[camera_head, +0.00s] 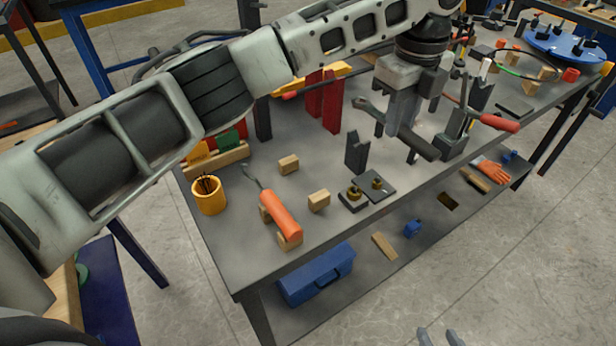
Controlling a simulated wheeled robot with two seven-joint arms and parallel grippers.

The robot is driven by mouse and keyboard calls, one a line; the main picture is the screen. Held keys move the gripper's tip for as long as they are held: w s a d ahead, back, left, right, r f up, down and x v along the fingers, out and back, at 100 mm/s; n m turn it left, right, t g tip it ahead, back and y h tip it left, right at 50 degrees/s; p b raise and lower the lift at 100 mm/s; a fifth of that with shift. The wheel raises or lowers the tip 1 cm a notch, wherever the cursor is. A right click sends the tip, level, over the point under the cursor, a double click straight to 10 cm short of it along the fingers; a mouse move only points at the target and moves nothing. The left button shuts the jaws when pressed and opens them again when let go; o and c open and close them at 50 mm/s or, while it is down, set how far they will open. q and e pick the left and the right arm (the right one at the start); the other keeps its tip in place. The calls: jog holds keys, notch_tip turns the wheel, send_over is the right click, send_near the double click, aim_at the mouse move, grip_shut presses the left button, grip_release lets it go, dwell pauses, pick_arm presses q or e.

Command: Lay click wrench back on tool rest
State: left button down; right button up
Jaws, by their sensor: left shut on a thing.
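My left gripper (402,128) is above the right-middle part of the grey workbench, pointing down. It is shut on a dark wrench (421,149), which slants from an open-ended head at upper left to a thick dark handle at lower right. A dark notched upright (357,153) stands left of the wrench, and another dark stand (455,142) is just right of the handle; these look like rest supports. I cannot tell whether the wrench touches either.
An orange-handled tool (280,213) lies on wooden blocks near the bench's front left, beside a yellow cup (209,195). Dark plates with brass parts (376,184) sit near the front edge. Red uprights (323,100) stand behind. A blue toolbox (316,274) is on the lower shelf.

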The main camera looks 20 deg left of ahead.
pick_arm(q)
jog(key=s+a+f+p, duration=0.1)
jog(key=a+f, duration=0.3)
jog(key=s+a+f, duration=0.2)
jog(key=a+f, duration=0.2)
jog(key=a, duration=0.1)
jog(key=s+a+f+p, duration=0.1)
jog(key=a+f, duration=0.3)
jog(key=shift+s+a+p, duration=0.15)
jog(key=shift+s+p, duration=0.2)
jog(key=shift+s, duration=0.05)
jog(key=shift+f, duration=0.3)
jog(key=shift+f, duration=0.1)
jog(key=c, duration=1.2)
grip_release()
jog(key=shift+f, duration=0.1)
